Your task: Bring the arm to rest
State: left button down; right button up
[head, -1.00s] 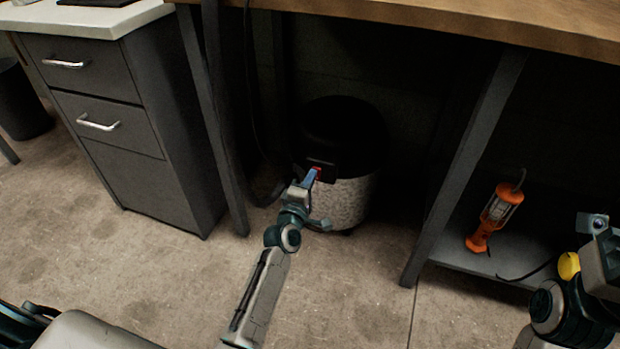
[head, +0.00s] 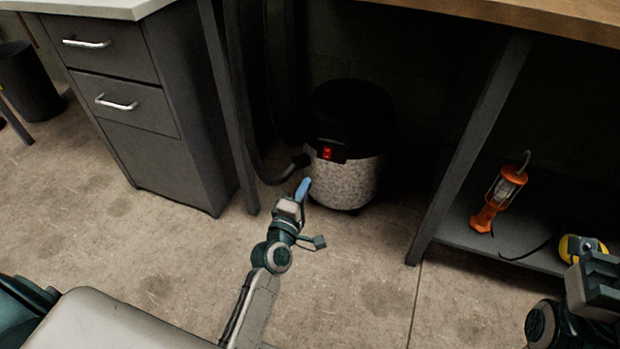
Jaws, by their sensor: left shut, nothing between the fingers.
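My left arm reaches up from the bottom middle of the head view. Its gripper (head: 303,190) is shut and empty, with blue fingertips pointing up toward the vacuum. The gripper shows in front of and below the vacuum's red switch (head: 327,153), apart from it in the picture. The vacuum (head: 346,180) has a black top and a speckled light drum, and stands on the floor under the bench. Part of my right arm (head: 590,295) shows at the lower right edge. Its fingertips cannot be made out.
A grey drawer cabinet (head: 150,130) stands at the left, with a dark bin (head: 28,85) beyond it. A bench leg (head: 470,150) stands right of the vacuum. An orange work lamp (head: 498,198) and a yellow item (head: 582,247) are on the low shelf (head: 460,235). The floor in front is clear.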

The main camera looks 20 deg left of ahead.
pick_arm(q)
jog(key=shift+s, duration=0.35)
